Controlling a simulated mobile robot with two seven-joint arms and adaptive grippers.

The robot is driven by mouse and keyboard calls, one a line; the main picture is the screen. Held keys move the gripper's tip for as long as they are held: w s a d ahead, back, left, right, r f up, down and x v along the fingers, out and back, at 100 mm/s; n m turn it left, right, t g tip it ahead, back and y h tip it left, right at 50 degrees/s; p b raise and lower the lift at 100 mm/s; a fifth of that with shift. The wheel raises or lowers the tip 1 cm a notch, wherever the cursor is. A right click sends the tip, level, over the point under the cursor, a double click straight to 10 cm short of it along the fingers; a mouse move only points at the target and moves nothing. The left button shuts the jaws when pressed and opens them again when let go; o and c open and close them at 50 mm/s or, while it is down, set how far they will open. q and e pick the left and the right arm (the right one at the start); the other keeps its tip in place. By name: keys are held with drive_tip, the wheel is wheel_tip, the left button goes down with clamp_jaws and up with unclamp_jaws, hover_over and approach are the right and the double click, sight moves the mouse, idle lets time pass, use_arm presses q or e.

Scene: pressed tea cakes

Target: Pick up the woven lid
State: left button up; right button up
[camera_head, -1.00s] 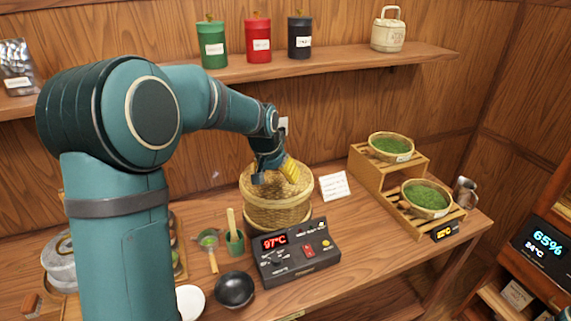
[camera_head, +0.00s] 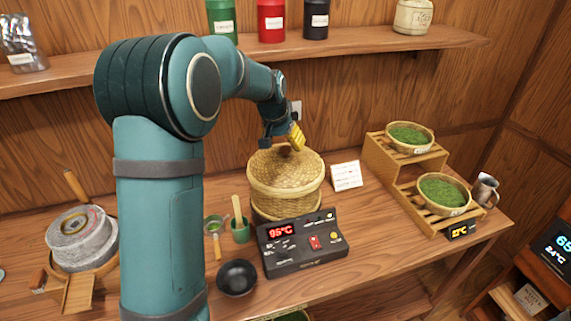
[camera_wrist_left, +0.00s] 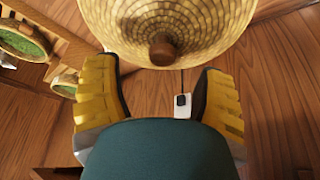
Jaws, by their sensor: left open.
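The woven lid (camera_head: 285,171) is a tan domed weave and sits on the round bamboo basket (camera_head: 283,205) on the counter. Its brown knob shows partly behind my gripper. My left gripper (camera_head: 287,138) has yellow finger pads and hangs just above the lid's top. In the left wrist view the lid (camera_wrist_left: 205,22) fills the top, with its round wooden knob (camera_wrist_left: 162,49) beyond and between my two spread fingers. The left gripper (camera_wrist_left: 158,92) is open and holds nothing. My right gripper is not in view.
A control box (camera_head: 303,243) stands in front of the basket, with a black bowl (camera_head: 237,277) and green cup (camera_head: 240,230) to its left. A white card (camera_head: 346,176) and stepped rack (camera_head: 408,180) stand to the right. A shelf (camera_head: 345,52) runs above.

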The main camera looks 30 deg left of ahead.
sight(285, 148)
use_arm(q)
drive_tip(key=x, duration=0.5)
drive_tip(key=shift+a+f, duration=0.1)
drive_tip(key=shift+c, duration=0.2)
clamp_jaws()
